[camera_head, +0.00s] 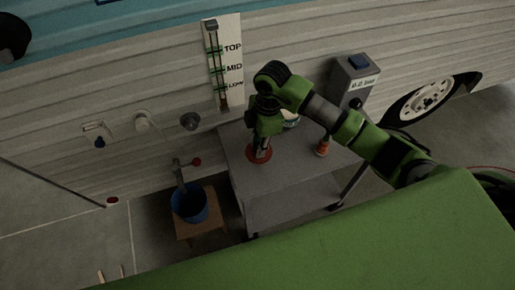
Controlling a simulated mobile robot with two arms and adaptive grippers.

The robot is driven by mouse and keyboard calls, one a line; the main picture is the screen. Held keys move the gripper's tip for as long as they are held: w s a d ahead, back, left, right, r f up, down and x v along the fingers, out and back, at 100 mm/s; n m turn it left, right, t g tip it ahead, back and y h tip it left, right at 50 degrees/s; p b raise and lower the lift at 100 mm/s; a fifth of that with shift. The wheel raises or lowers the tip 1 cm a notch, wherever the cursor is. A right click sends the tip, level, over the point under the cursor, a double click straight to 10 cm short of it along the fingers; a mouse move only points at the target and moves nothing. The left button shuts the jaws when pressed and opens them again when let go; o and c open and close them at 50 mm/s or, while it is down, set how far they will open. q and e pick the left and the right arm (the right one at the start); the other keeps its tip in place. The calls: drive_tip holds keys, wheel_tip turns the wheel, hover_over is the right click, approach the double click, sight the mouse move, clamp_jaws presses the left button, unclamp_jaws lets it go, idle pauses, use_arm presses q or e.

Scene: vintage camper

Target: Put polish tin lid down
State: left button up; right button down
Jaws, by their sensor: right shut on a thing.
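My right gripper (261,150) points down over the left part of the grey cart top (290,168). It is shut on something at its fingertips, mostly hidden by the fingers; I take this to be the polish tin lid. A flat red disc (252,159) shows around and under the fingertips; I cannot tell whether it is the lid itself or a mat below it. A pale round container (292,122), partly hidden behind my right arm, stands farther back on the cart and may be the tin. My left gripper is not in view.
An orange bottle (322,148) stands on the cart's right part. A grey box with a blue top (353,77) is behind. A blue bucket (189,204) sits on a wooden stool (203,228) at left. The camper wall (150,75) closes the back. The cart's front middle is bare.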

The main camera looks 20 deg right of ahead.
drive_tip(key=shift+w+d+f, duration=0.1)
drive_tip(key=shift+w+f, duration=0.7)
drive_tip(key=shift+f, duration=0.2)
drive_tip(key=shift+w+f+p, duration=0.15)
drive_tip(key=shift+f+p, duration=0.15)
drive_tip(key=shift+f, duration=1.4)
drive_tip(key=shift+f, duration=0.15)
drive_tip(key=c, duration=1.8)
unclamp_jaws()
drive_tip(key=shift+c, duration=0.2)
drive_tip(key=r, duration=0.4)
drive_tip(key=d+r, duration=0.1)
drive_tip(key=r, duration=0.7)
drive_tip(key=shift+d+r, duration=0.15)
drive_tip(key=shift+d, duration=0.15)
